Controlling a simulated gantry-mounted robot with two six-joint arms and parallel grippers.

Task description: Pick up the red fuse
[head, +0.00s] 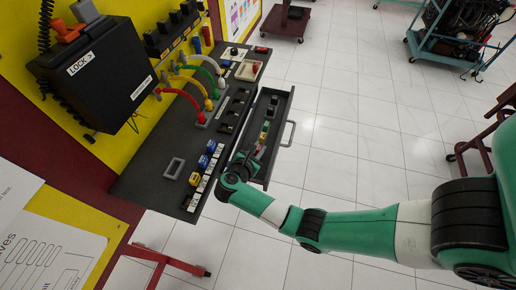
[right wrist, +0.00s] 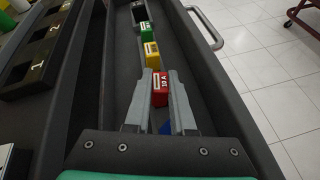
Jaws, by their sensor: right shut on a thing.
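The red fuse (right wrist: 160,92), marked 10 A, stands between the two grey fingertips of my right gripper (right wrist: 160,88) in the right wrist view. The fingers are shut on its sides. The fuse is in the open dark drawer (right wrist: 220,85), and I cannot tell whether it touches the drawer floor. In the head view my right gripper (head: 252,157) reaches down into the drawer from the right and mostly hides the fuse. My left gripper is not in view.
A yellow fuse (right wrist: 152,55) and a green fuse (right wrist: 146,31) stand in line beyond the red one. A blue piece (right wrist: 166,128) shows between my fingers. The drawer handle (head: 289,133) is at right. The trainer panel (head: 150,190) lies left of the drawer.

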